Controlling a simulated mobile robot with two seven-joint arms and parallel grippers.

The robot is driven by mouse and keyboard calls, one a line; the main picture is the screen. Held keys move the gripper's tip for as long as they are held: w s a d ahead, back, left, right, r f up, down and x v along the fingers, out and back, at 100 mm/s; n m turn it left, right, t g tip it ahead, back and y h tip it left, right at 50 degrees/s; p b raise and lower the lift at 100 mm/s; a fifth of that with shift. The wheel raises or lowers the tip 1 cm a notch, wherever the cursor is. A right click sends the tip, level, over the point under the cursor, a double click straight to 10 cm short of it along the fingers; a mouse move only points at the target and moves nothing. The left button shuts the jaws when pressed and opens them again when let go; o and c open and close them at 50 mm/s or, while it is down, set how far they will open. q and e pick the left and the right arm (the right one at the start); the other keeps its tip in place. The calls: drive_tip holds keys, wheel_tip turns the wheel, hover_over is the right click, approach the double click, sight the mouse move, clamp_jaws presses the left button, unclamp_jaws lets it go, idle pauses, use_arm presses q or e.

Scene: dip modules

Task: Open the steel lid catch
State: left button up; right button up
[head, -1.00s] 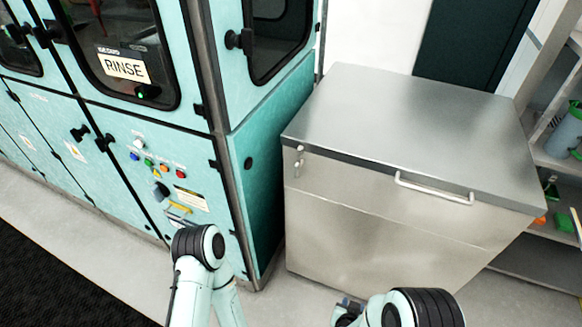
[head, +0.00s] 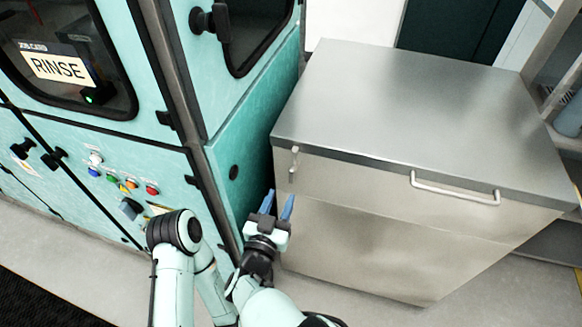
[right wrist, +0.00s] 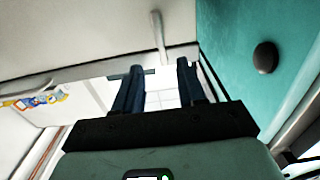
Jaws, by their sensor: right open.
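The steel lid catch (head: 294,164) is a small upright latch at the left end of the steel chest's front, at the lid seam. The closed steel lid (head: 420,100) covers the chest. My right gripper (head: 277,204) has blue fingers, is open and empty, and sits below and slightly left of the catch, apart from it in the head view. In the right wrist view the fingers (right wrist: 157,85) are spread, and a pale upright bar, likely the catch (right wrist: 158,38), stands just beyond them. My left arm is at the lower left, but its gripper does not show.
Grey floor (head: 430,310) is clear before the chest.

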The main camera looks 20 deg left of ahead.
sight(291, 173)
drive_tip(key=w, duration=1)
drive_tip(key=shift+w+d+f, duration=0.1)
drive_tip(key=shift+w+d, duration=0.05)
drive_tip(key=shift+w, duration=0.25)
clamp_jaws()
